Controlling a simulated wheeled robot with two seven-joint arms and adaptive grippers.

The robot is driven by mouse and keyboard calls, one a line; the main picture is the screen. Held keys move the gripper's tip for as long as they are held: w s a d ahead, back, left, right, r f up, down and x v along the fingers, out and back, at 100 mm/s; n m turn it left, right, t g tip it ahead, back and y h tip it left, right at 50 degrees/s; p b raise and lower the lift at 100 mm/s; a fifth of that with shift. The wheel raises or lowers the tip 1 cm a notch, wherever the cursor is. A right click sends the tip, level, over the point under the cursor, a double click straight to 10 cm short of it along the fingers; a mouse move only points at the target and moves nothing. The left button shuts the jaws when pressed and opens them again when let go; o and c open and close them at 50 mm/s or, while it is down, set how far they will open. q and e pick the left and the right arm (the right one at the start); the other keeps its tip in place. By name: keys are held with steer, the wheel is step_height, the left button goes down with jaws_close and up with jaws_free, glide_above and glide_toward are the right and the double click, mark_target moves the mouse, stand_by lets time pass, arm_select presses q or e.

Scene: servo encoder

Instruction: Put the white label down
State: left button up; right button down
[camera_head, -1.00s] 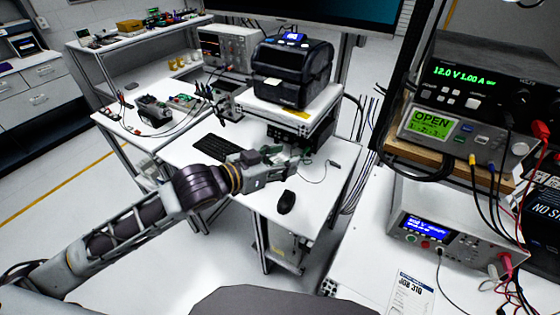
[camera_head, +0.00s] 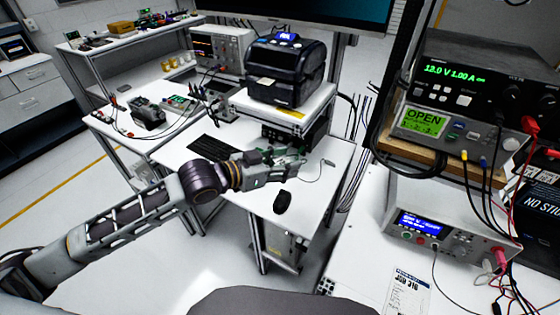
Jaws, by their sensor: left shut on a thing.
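My left gripper (camera_head: 297,160) reaches in from the left over the white desk (camera_head: 322,182), beyond the black mouse (camera_head: 282,202) and to the right of the keyboard. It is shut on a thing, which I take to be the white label. The label itself is too small and too hidden by the fingers to make out against the white desk top. I cannot tell whether it touches the desk. My right gripper is not in view.
A black label printer (camera_head: 288,70) stands on a raised shelf (camera_head: 290,112) behind the gripper. A black keyboard (camera_head: 215,145) lies partly behind my left arm. A thin cable lies right of the gripper. Power supplies (camera_head: 446,215) stand on the right bench. The desk around the mouse is clear.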

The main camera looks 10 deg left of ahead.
arm_select(q)
steer(key=shift+w+d+f+m+g+h, duration=0.45)
steer(key=shift+w+d+f+m+g, duration=0.25)
steer(key=shift+f, duration=0.2)
steer(key=shift+w+d+f+m+g+h, duration=0.45)
steer(key=shift+w+d+f+m+g, duration=0.2)
steer(key=shift+f, duration=0.2)
steer(key=shift+w+f, duration=0.1)
steer(key=shift+w, duration=0.05)
